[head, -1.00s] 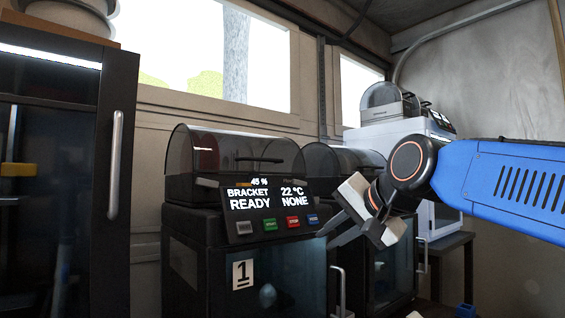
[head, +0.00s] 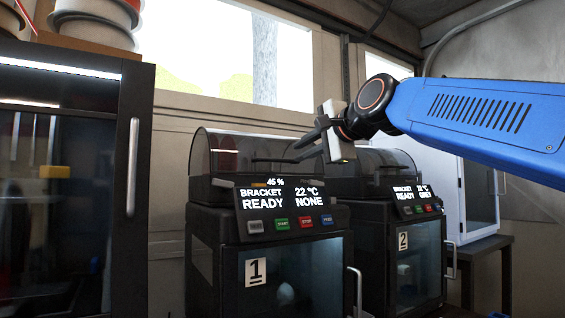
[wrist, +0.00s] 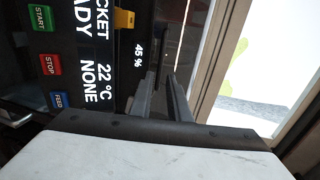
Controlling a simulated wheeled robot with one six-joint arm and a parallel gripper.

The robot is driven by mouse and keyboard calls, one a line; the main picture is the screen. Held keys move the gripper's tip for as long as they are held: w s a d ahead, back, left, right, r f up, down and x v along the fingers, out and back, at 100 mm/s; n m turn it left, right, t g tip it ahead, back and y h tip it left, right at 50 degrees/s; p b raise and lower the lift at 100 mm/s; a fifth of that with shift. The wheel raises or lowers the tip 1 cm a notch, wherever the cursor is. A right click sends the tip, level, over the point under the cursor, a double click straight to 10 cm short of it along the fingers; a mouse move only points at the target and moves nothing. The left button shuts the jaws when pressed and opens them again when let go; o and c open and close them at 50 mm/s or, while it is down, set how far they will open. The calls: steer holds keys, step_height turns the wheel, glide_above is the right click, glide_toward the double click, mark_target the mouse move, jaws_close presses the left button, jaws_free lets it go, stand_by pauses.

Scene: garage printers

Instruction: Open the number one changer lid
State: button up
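The number one changer lid (head: 228,152) is a smoky see-through cover, shut on top of the printer marked 1 (head: 256,272). A dark bar handle (head: 272,160) runs along its front. My gripper (head: 298,149) is at the lid's right end, at about handle height, with its fingers pointing left. In the wrist view, my two fingers (wrist: 161,82) are apart, with a narrow gap between them. The handle (wrist: 158,62) shows just beyond their tips; I cannot tell whether they touch it. The lid (wrist: 172,30) fills the dark area there.
The number one display (head: 275,195) and its buttons sit just below the lid. Printer 2 (head: 403,240) stands close on the right, partly behind my arm. A dark glass-door cabinet (head: 70,185) stands at the left. A window (head: 225,60) is behind.

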mark_target(283, 160)
steer(key=x, duration=1)
steer(key=shift+w+a, duration=0.15)
steer(key=shift+w, duration=0.1)
jaws_close()
